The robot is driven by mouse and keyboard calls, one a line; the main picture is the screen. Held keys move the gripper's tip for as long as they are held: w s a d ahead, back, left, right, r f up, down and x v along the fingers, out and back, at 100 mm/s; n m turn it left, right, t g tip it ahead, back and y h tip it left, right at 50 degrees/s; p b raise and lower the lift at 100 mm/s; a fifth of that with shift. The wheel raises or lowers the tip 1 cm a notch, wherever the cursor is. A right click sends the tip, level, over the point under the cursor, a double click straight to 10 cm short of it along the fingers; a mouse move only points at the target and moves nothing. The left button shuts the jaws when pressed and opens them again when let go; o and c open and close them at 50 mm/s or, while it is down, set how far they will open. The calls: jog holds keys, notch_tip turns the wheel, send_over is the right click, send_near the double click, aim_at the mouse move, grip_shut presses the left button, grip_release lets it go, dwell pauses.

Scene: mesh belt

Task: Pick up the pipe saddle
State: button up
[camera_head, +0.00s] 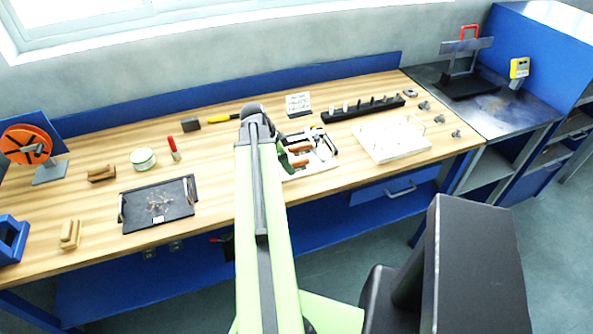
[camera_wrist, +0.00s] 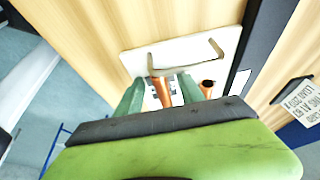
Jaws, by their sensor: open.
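My gripper (camera_wrist: 160,86) has its two green jaws apart, over a white board (camera_wrist: 137,62). A copper pipe piece (camera_wrist: 161,93) shows between the jaws, and a second copper piece (camera_wrist: 207,84) with a dark open end lies just right of them. I cannot tell whether the jaws touch anything. A bent bronze-grey bracket lies across the board beyond the jaws. In the head view the board (camera_head: 322,167) with copper pieces (camera_head: 301,163) lies mid-bench, beside a green jaw of my gripper. I cannot pick out the pipe saddle for sure; my gripper may hide part of it.
A black rack (camera_head: 338,116) stands behind and right of the board, near a small sign (camera_head: 298,103). A pale block with pegs (camera_head: 397,154) is to the right. A dark tray (camera_head: 133,221) lies left, with bare wood between it and my arm.

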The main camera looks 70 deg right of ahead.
jog(key=shift+r, duration=0.1)
grip_shut()
